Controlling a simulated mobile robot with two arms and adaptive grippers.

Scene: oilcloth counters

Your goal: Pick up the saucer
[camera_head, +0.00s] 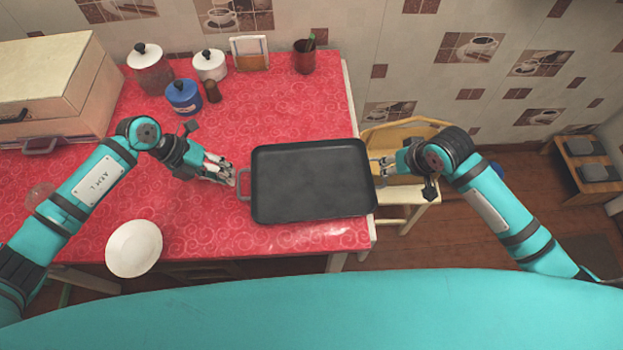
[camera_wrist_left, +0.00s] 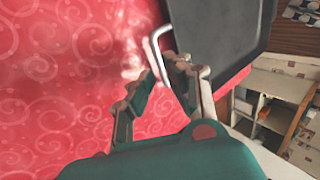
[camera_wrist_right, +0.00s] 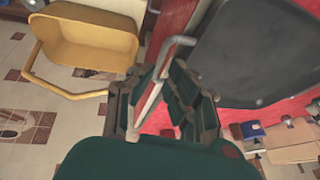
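The white saucer (camera_head: 134,248) lies at the near left edge of the red counter, empty and apart from both grippers. A dark rectangular tray (camera_head: 310,180) with metal side handles is between my grippers. My left gripper (camera_head: 233,178) is at its left handle (camera_wrist_left: 156,52), fingers apart, with the handle's end by the fingertips. My right gripper (camera_head: 379,169) is at its right handle (camera_wrist_right: 176,43). In the right wrist view the handle passes between the spread fingers. The saucer is not seen in either wrist view.
A large cream box (camera_head: 50,80) fills the back left. A yellow chair (camera_head: 405,135) is beyond the counter's right edge. Red counter is clear between saucer and tray.

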